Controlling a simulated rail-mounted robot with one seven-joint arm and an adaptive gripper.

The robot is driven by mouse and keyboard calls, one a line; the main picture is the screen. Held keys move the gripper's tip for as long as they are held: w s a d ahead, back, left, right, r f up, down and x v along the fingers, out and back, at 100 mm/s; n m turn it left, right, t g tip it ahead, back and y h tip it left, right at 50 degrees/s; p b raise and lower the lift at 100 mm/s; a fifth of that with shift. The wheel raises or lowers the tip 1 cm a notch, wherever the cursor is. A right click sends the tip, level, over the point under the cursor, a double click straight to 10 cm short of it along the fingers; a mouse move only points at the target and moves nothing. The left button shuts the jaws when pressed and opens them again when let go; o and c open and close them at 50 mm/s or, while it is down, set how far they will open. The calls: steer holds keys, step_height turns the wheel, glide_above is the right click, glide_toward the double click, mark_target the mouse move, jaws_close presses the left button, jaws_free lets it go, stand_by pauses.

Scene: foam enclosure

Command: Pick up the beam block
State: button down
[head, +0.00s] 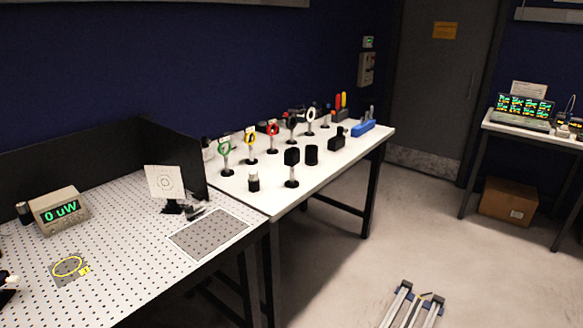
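No label marks the beam block, so I cannot tell for certain which part it is. One candidate is a black square plate on a short post (291,157), standing upright near the front edge of the white table (236,196). A short black cylinder (311,155) stands just right of it, apart from it. A black blocky part (337,140) sits further right. My gripper is not in view, and nothing is seen touching these parts.
Ring-shaped mounts, one green (226,147), stand in a row behind. A black-and-white cylinder (253,181) stands left of the plate. The perforated bench (130,240) holds a meter (59,210) and a target card (164,182). A blue holder (363,128) stands at the far end.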

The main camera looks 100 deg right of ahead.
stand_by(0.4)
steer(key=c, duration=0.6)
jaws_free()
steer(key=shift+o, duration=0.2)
